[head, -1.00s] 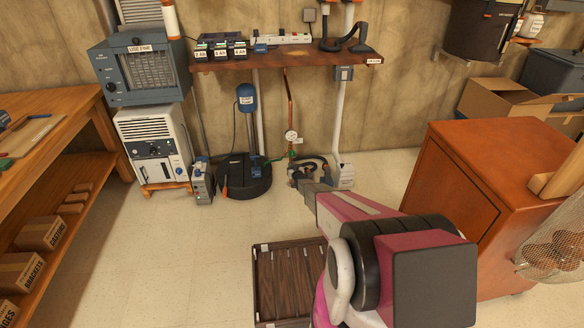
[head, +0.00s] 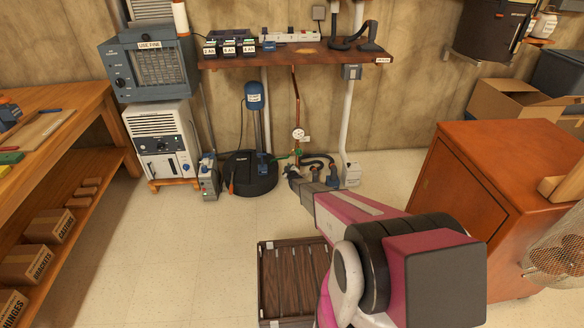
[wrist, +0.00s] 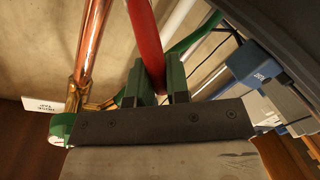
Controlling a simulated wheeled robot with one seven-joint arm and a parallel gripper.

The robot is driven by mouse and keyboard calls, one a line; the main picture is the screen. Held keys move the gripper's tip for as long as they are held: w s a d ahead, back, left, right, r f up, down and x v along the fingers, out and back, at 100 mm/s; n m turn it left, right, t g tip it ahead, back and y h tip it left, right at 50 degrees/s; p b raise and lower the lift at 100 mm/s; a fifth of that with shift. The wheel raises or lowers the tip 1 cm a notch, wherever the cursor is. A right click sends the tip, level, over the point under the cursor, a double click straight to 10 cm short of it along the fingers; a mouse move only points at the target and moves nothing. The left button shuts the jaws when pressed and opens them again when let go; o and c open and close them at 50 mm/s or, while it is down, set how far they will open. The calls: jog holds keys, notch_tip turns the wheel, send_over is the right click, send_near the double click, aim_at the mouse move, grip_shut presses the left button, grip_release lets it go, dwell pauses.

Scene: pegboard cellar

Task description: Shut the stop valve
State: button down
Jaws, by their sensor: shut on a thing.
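The lever runs up out of the top of the view. In the head view the copper pipe (head: 296,95) drops from the shelf past a round white gauge (head: 299,134). My gripper (head: 291,172) is low beside the pipe's foot there, and the lever is too small to make out.
A green hose (wrist: 200,35) passes behind the fingers. A black round tub (head: 250,175) with a blue pump stands left of the pipe. A dark wooden crate (head: 262,285) lies on the floor under my arm. An orange cabinet (head: 480,190) stands right; the left floor is open.

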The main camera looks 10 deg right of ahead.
jog(key=a+f+n+h, duration=0.2)
jog(key=a+f+n, duration=0.1)
jog(key=f+n, duration=0.4)
jog(key=shift+n, duration=0.5)
dwell(0.5)
jog(key=c, duration=1.1)
grip_release()
jog(key=s+r, duration=0.2)
jog(key=s, duration=0.8)
jog(key=shift+s, duration=0.3)
